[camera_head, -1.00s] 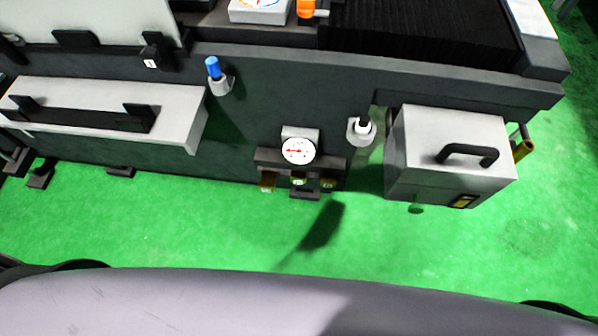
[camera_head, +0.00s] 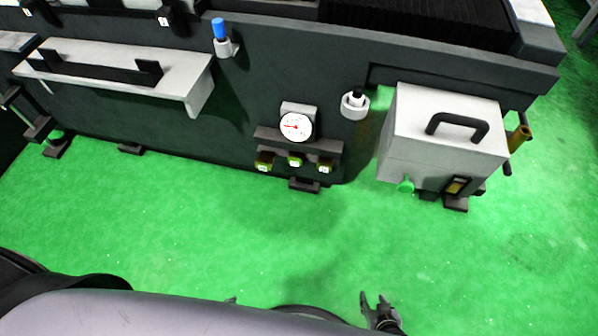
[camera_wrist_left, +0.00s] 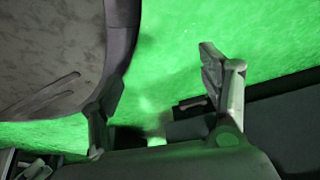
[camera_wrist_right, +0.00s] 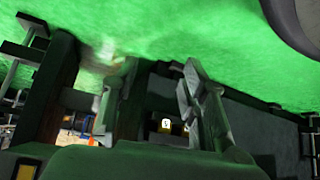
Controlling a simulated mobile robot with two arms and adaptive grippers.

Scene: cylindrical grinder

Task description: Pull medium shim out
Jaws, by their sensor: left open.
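Three small olive-yellow blocks with pale labels hang in a row on a dark rack (camera_head: 272,136) below a round gauge. They are the left block (camera_head: 264,161), the middle block (camera_head: 295,160) and the right block (camera_head: 325,165). They look like the shims, but their labels are too small to read, so I cannot tell which is medium. My left gripper (camera_head: 231,300) barely shows at the bottom edge; in the left wrist view its fingers (camera_wrist_left: 155,100) are apart and empty. My right gripper (camera_head: 374,300) is low in front of the machine, open and empty, well apart from the blocks.
The white gauge (camera_head: 296,127) sits above the rack. A pale ledge (camera_head: 175,85) juts out at left. The green floor (camera_head: 190,225) in front is clear.

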